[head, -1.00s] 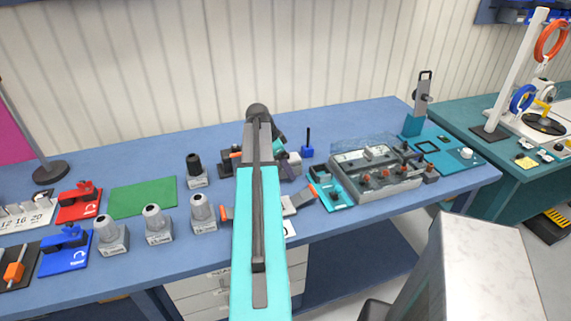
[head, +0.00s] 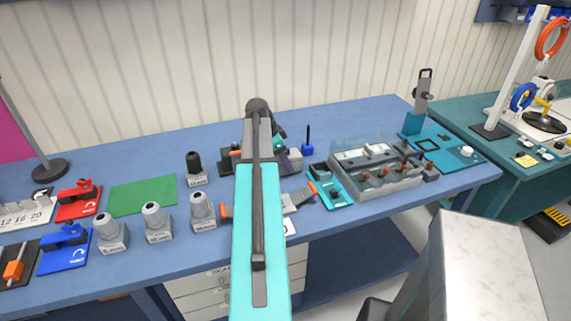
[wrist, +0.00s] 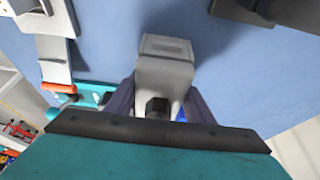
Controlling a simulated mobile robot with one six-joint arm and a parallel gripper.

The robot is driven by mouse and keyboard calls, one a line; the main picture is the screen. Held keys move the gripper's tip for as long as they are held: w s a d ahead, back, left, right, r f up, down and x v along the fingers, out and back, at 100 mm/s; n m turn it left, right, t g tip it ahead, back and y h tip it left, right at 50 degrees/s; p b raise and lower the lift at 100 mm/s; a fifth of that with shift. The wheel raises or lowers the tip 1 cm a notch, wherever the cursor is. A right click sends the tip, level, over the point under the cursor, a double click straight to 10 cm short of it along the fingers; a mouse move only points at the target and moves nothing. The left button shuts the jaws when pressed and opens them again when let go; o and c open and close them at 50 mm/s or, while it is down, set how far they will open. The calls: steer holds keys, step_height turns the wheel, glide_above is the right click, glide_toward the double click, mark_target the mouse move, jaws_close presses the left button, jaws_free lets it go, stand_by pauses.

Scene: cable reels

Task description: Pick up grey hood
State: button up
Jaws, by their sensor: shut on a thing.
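A grey hood (wrist: 165,72) with a blocky end and a dark hexagonal opening sits between the dark fingers of my gripper (wrist: 160,100) in the wrist view. The gripper is shut on it, with a finger on each side. In the head view my gripper (head: 290,159) is mostly hidden behind my arm, above the blue bench (head: 350,222), and I cannot make out the held hood there. Whether the hood touches the bench is unclear.
Similar grey pieces (head: 157,222) stand in a row at left, with a dark-topped one (head: 195,168) behind. A green mat (head: 143,195) lies nearby. A grey tray (head: 385,187) and teal fixture (head: 336,194) stand right of my gripper. A blue post (head: 307,141) stands behind.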

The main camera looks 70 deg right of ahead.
steer(key=shift+r+b, duration=1.15)
steer(key=shift+r, duration=3.4)
